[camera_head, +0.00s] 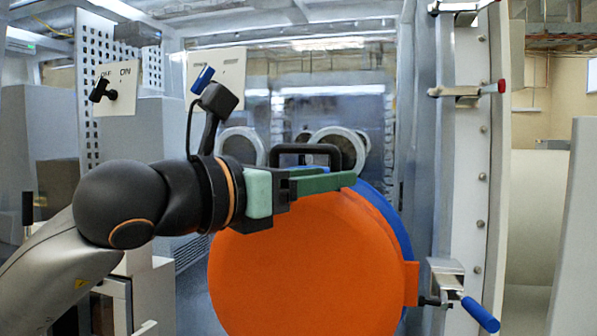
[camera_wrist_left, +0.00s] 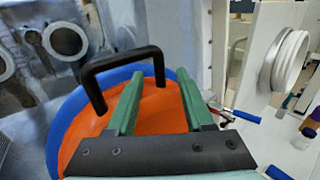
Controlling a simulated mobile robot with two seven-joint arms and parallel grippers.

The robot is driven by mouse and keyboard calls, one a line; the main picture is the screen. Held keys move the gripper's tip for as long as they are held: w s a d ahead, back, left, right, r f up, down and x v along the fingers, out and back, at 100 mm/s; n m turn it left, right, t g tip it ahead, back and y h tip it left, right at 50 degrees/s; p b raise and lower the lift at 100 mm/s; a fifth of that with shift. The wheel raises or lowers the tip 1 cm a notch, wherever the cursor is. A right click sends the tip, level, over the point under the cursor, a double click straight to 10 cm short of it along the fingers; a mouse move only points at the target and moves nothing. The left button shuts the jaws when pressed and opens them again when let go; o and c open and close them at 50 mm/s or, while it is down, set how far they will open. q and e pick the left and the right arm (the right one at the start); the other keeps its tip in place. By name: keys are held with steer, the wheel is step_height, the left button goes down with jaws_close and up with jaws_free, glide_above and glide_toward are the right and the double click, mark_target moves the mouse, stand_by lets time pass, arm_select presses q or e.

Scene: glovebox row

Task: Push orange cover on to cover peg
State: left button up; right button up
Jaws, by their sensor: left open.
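The orange cover (camera_head: 310,270) is a large round disc in the middle of the head view, with a blue rim (camera_head: 387,215) behind it on the right. In the left wrist view the cover (camera_wrist_left: 160,110) lies beyond my fingers. A black handle (camera_head: 325,148) stands at its top; it also shows in the left wrist view (camera_wrist_left: 122,60). My left gripper (camera_head: 335,176) is open at the cover's top edge. In the left wrist view, one leg of the handle appears between its green fingers (camera_wrist_left: 160,78); contact is unclear. I cannot make out the cover peg. My right gripper is out of view.
A metal bracket with a blue-handled lever (camera_head: 480,314) stands at the cover's lower right. Clamps (camera_head: 468,91) sit on the white frame at right. A switch panel (camera_head: 117,88) is at upper left, and round ports (camera_head: 240,145) are behind the cover.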

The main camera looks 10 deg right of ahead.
arm_select(q)
steer(key=shift+w+d, duration=0.1)
steer(key=shift+d, duration=0.05)
jaws_close()
stand_by(0.4)
stand_by(1.0)
stand_by(0.5)
stand_by(1.0)
